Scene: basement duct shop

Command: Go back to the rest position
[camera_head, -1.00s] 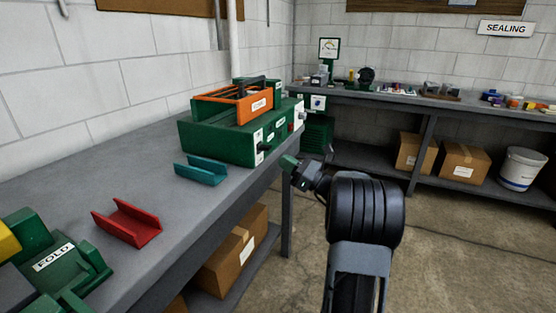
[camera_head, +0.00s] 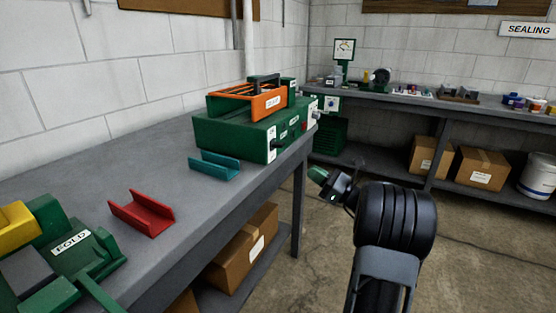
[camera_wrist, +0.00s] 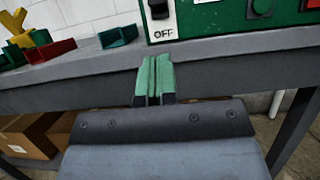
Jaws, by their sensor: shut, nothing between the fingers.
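My gripper (camera_head: 318,174) is in the head view, just off the bench's front edge, to the right of the teal channel piece. In the wrist view my gripper (camera_wrist: 154,66) has its green fingers together with nothing between them. The fingertips point toward the bench edge, below the green machine's front with its OFF label. The fingers look clear of the bench, though the exact gap is hard to tell.
The grey bench (camera_head: 75,190) holds a red channel (camera_head: 141,213), a teal channel (camera_head: 214,167), a green machine (camera_head: 232,138) with an orange top, and a green FOLD tool (camera_head: 70,260). Boxes (camera_head: 243,245) sit beneath. A back bench (camera_head: 415,103) holds small items. Floor right is open.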

